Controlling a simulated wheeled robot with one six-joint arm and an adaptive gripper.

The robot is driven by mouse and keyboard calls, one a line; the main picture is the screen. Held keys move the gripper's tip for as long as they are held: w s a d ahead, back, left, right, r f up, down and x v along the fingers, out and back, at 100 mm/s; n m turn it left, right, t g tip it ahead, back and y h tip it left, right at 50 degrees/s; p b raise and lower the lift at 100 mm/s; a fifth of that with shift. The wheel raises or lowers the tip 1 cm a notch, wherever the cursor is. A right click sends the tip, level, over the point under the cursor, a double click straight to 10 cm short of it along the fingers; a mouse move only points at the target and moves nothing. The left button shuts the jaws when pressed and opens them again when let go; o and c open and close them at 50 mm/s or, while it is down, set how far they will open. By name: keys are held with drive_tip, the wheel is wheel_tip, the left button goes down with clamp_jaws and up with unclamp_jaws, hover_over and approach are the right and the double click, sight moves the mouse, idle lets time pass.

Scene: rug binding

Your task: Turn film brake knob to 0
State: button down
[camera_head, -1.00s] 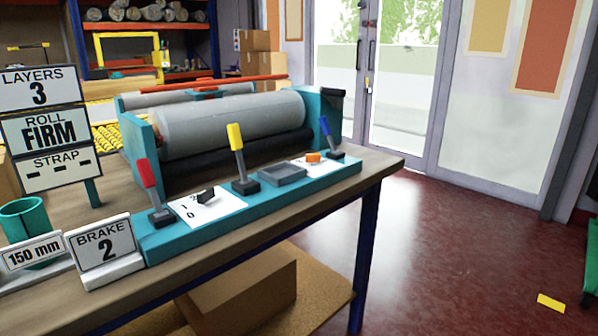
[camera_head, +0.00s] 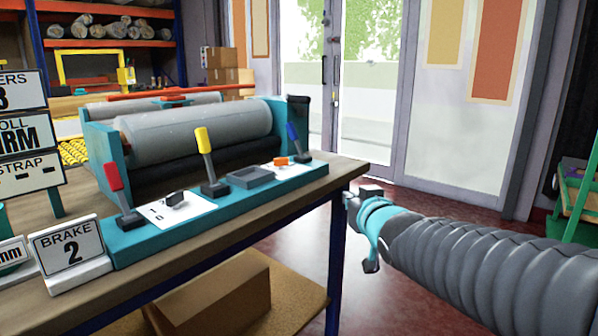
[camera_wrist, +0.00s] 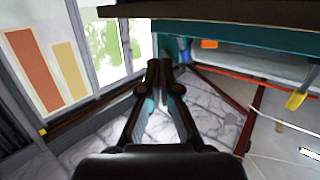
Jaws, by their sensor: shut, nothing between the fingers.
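A black knob (camera_head: 175,200) stands on a white marked plate (camera_head: 195,213) on the teal control panel, between the red lever (camera_head: 113,180) and the yellow lever (camera_head: 205,150). Its marks are too small to read with certainty. A "BRAKE 2" sign (camera_head: 68,253) stands left of the panel. An orange knob (camera_head: 281,161) sits on a second white plate farther right. My gripper (camera_wrist: 166,68) is shut and empty. In the head view it is right of the bench corner, over the floor, apart from the panel and both knobs.
The wooden bench (camera_head: 345,172) has a front corner close to my gripper. The grey roller (camera_head: 195,132) stands behind. Open floor lies right of the bench.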

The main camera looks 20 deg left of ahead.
sight(287, 162)
drive_tip(key=w+a+r+n+y, duration=0.15)
drive_tip(key=a+y, duration=0.25)
drive_tip(key=a, duration=0.5)
drive_tip(key=shift+n, duration=0.25)
drive_tip(key=p+x, duration=0.1)
drive_tip(key=x, duration=1.2)
drive_tip(key=shift+w+a+r, duration=0.1)
drive_tip(key=shift+w, duration=0.1)
